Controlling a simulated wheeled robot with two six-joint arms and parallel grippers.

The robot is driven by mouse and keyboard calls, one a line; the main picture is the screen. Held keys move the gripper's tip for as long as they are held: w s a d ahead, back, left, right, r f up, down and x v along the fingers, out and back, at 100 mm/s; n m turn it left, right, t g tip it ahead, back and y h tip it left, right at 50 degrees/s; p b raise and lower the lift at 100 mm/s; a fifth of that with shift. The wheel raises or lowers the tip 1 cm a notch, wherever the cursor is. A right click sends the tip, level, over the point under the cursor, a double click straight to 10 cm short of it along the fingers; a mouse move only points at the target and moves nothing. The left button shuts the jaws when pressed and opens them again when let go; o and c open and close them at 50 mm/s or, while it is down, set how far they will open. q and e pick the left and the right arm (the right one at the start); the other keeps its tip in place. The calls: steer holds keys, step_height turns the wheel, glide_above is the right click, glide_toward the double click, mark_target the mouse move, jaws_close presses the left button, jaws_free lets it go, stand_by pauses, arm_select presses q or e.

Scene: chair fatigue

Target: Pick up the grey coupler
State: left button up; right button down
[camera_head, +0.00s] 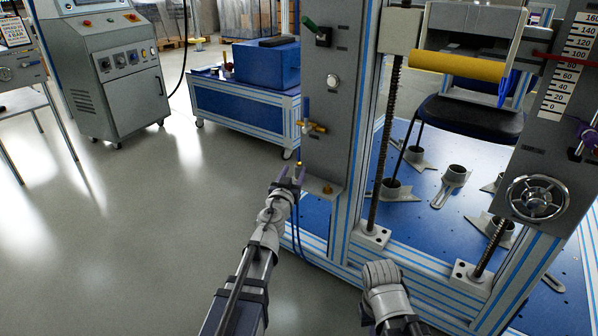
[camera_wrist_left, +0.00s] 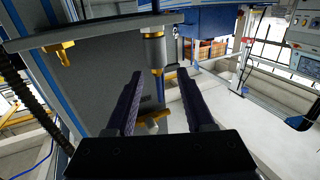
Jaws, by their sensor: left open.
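The grey coupler (camera_wrist_left: 153,47) is a short grey cylinder with a brass-yellow tip, attached to the edge of a grey bracket plate (camera_wrist_left: 95,33) in the left wrist view. In the head view only its small yellow tip (camera_head: 299,164) shows clearly, by my left gripper's fingers. My left gripper (camera_head: 289,175) is open at the bracket on the machine's column. In the left wrist view the gripper's two dark fingers (camera_wrist_left: 160,77) point towards the coupler, whose tip appears between the fingertips. Nothing is gripped. My right arm shows low in the head view, but its gripper fingers do not.
A brass fitting (camera_head: 327,189) sits on the same bracket. A yellow valve with a blue handle (camera_head: 313,127) is on the column above. A blue machine bed (camera_head: 425,215) with grey fixtures lies right. Open floor (camera_head: 150,240) is left.

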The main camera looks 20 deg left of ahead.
mark_target(298, 164)
arm_select(q)
steer(key=shift+w+d+r, duration=0.1)
steer(key=shift+w, duration=1.2)
steer(key=shift+w+d+r, duration=0.1)
steer(key=shift+w, duration=1.2)
steer(key=shift+s+a, duration=0.1)
jaws_close()
